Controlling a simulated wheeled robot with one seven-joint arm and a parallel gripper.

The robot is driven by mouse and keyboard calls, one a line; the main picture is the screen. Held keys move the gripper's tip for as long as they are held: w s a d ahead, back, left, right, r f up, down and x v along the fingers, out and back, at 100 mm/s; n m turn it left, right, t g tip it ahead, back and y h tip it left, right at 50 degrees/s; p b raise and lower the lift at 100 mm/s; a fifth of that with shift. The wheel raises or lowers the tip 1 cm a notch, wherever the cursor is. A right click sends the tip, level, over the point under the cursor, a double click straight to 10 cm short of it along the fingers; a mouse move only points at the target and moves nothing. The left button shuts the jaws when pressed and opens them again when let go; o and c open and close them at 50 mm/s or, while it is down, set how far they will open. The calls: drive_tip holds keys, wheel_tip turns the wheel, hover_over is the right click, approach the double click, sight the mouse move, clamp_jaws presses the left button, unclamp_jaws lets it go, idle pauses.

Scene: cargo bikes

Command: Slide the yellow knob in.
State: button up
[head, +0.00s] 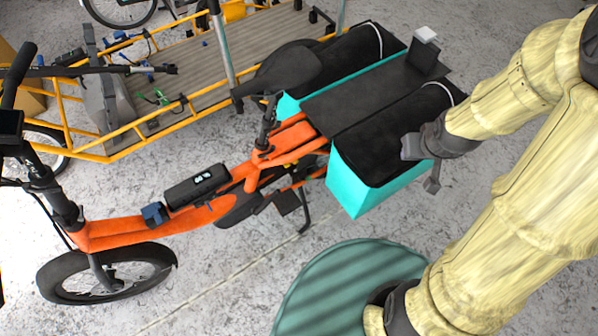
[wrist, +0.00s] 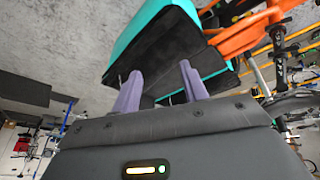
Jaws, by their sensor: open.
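A small yellow spot (head: 287,165) shows on the orange cargo bike (head: 205,210), below the seat post; I cannot tell whether it is the yellow knob. I make out no yellow knob in the wrist view. My gripper (head: 420,166) is open and hangs beside the right end of the teal and black pannier (head: 358,190), to the right of the yellow spot and well apart from it. In the wrist view my gripper's two purple-grey fingers (wrist: 162,86) stand apart with nothing between them. The teal pannier (wrist: 150,35) and orange frame (wrist: 248,38) show beyond them.
A yellow-framed cargo bike (head: 190,75) with a slatted deck stands behind the orange bike. A black seat (head: 290,68) and rear rack (head: 350,100) rise near the pannier.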

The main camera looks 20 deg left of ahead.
sight(296, 162)
drive_tip(key=w+a+f+n+t+y+b, duration=0.1)
drive_tip(key=w+a+f+n+y+b, duration=0.15)
drive_tip(key=f+b, duration=0.45)
drive_tip(key=w+a+f+n+t+y+b, duration=0.1)
drive_tip(key=w+a+f+n+b, duration=0.2)
drive_tip(key=f, duration=0.8)
drive_tip(key=w+a+f+n+t+y+b, duration=0.15)
drive_tip(key=a+f+b, duration=0.3)
drive_tip(key=f, duration=0.45)
drive_tip(key=s+a+f+t+y+b, duration=0.2)
drive_tip(key=a+f+y+b, duration=0.2)
drive_tip(key=f+b, duration=0.4)
drive_tip(key=s+a+f+t+y+b, duration=0.2)
drive_tip(key=a+f+y+b, duration=0.2)
drive_tip(key=f+b, duration=0.5)
drive_tip(key=shift+s+a+f, duration=0.3)
drive_tip(key=shift+a+f, duration=0.05)
drive_tip(key=shift+a, duration=0.1)
drive_tip(key=shift+y, duration=0.3)
drive_tip(key=b+x, duration=0.4)
drive_tip(key=x, duration=1.3)
drive_tip(key=shift+w+a+f, duration=0.15)
drive_tip(key=shift+a, duration=0.05)
